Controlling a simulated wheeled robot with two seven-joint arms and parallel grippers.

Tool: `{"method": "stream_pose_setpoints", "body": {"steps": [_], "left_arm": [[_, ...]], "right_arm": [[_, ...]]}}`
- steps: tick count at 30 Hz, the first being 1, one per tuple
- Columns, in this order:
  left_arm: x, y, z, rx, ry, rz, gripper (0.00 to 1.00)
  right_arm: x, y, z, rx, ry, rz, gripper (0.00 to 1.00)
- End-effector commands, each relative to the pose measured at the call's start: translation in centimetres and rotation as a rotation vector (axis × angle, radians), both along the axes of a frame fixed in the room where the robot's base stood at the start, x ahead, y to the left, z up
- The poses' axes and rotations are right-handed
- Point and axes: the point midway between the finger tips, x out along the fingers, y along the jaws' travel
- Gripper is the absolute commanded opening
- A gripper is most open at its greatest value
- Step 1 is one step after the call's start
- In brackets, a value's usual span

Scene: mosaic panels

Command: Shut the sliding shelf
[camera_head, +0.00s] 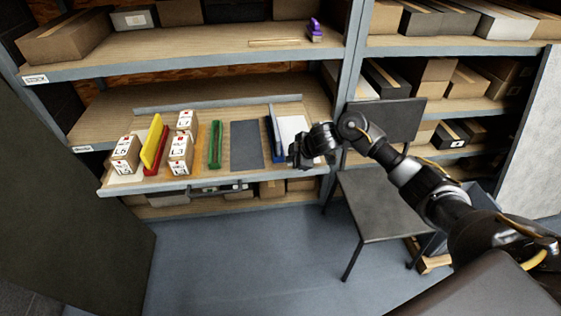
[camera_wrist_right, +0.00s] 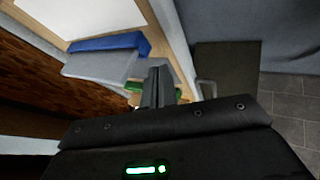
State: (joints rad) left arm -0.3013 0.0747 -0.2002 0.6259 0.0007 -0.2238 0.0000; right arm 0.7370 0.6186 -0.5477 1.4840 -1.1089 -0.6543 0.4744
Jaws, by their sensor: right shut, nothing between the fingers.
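The sliding shelf (camera_head: 150,187) is pulled out of the rack at the middle level, its front edge standing forward over the floor. A dark bar-like handle (camera_head: 217,189) shows under its front edge. My right gripper (camera_head: 297,155) is shut and empty near the shelf's front right corner. In the right wrist view the shut fingers (camera_wrist_right: 157,88) appear close to the shelf's wooden edge (camera_wrist_right: 168,30); I cannot tell whether they touch it. My left gripper is not in view.
The shelf carries small boxes (camera_head: 125,152), yellow and red pieces, a green piece (camera_head: 215,144), a dark panel (camera_head: 246,144) and a blue piece beside a white sheet. A dark chair (camera_head: 380,205) stands right of the shelf. The floor (camera_head: 240,260) in front is clear.

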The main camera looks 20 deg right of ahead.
Motion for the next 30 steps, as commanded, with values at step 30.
{"method": "stream_pose_setpoints", "body": {"steps": [30], "left_arm": [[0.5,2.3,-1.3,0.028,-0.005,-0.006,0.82]], "right_arm": [[5.8,1.0,-6.4,-0.009,0.015,0.005,0.00]]}}
